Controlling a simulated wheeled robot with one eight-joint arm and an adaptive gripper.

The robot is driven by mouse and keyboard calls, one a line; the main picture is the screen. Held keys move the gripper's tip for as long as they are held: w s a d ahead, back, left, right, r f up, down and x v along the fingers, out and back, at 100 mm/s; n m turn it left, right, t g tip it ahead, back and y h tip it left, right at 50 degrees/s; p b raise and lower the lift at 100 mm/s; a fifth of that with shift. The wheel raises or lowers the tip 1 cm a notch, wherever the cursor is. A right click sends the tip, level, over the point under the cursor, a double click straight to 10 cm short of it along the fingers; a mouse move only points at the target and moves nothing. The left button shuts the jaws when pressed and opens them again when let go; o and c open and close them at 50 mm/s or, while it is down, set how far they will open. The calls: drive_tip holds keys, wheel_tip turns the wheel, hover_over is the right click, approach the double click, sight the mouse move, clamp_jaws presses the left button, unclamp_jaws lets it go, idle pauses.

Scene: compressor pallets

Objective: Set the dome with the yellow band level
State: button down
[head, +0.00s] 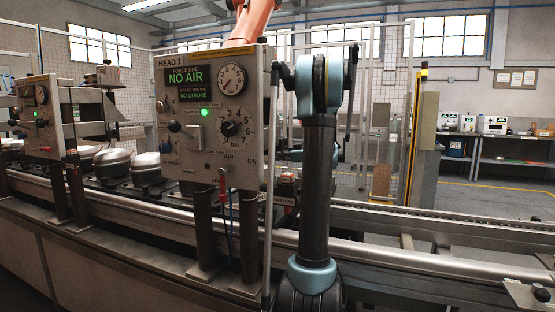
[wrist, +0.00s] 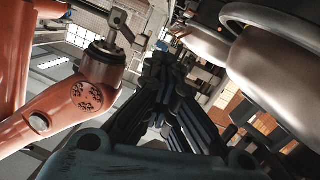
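Silver-grey domes stand on the line at the left in the head view, one farther left (head: 113,163) and one beside the Head 1 panel (head: 147,169). No yellow band shows on either, so I cannot tell which dome is the banded one or whether it is tilted. In the wrist view, large pale rounded shells (wrist: 275,75) fill the right side, close to my gripper (wrist: 163,72). Its dark fingers point up the picture and no held object is visible. The finger gap is too dark to judge. In the head view my arm hides the gripper.
The Head 1 panel (head: 212,118) reads "NO AIR" and "NO STROKE", with a dial, a knob and a lit green lamp. A second panel (head: 42,115) stands farther left. A metal rail (head: 440,258) runs along the front. An orange robot arm (wrist: 75,100) is close at left in the wrist view.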

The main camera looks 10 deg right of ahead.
drive_tip(key=shift+f, duration=0.25)
idle(0.5)
drive_tip(key=c, duration=2.4)
unclamp_jaws()
drive_tip(key=c, duration=1.9)
unclamp_jaws()
